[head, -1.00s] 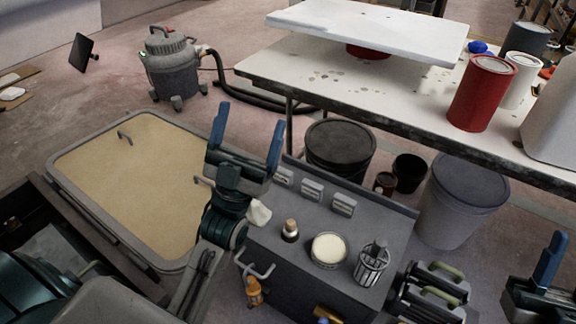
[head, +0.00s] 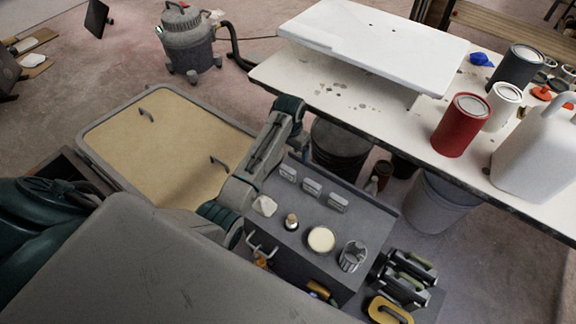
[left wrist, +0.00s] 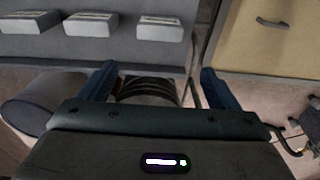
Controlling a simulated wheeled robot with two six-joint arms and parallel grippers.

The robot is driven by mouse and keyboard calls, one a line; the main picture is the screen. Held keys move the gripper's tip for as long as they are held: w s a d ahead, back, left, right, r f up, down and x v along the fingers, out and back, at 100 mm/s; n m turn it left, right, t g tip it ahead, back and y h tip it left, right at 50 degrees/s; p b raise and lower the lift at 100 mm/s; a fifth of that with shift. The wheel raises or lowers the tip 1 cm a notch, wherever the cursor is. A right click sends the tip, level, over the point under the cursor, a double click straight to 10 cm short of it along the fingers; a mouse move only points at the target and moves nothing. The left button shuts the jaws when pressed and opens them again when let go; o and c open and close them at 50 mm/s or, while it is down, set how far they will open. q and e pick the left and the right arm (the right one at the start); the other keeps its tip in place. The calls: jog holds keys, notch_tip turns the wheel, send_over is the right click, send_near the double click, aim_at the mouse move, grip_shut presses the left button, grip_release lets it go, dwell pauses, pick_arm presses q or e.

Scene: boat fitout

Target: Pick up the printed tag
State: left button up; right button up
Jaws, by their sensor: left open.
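I cannot make out the printed tag for certain. Three small grey blocks with pale, marked faces stand in a row along the back of the grey cabinet top; the middle one (head: 312,187) also shows in the left wrist view (left wrist: 90,23). My left gripper (left wrist: 158,70) is open, with its two blue fingers apart and nothing between them. It is close to the back edge of the cabinet, with a black bucket (left wrist: 148,88) beyond its fingers. My right gripper is not in view.
A white-topped table (head: 330,95) overhangs behind. A tan hatch panel (head: 165,145) lies at left.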

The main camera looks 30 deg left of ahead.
aim_at(290, 170)
pick_arm(q)
jog(key=shift+s+f+g, duration=0.4)
jog(key=shift+f, duration=0.05)
notch_tip(290, 170, down, 4)
jog(key=shift+r+b, duration=0.1)
jog(key=shift+b, duration=0.2)
notch_tip(290, 170, down, 5)
jog(key=shift+r, duration=0.1)
jog(key=shift+f, duration=0.6)
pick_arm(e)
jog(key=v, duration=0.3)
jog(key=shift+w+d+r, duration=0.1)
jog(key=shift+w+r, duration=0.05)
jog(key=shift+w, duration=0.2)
pick_arm(q)
jog(key=c, duration=1)
jog(key=shift+c, duration=0.4)
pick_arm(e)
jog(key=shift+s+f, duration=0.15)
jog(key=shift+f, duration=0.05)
pick_arm(q)
jog(key=shift+r, duration=0.1)
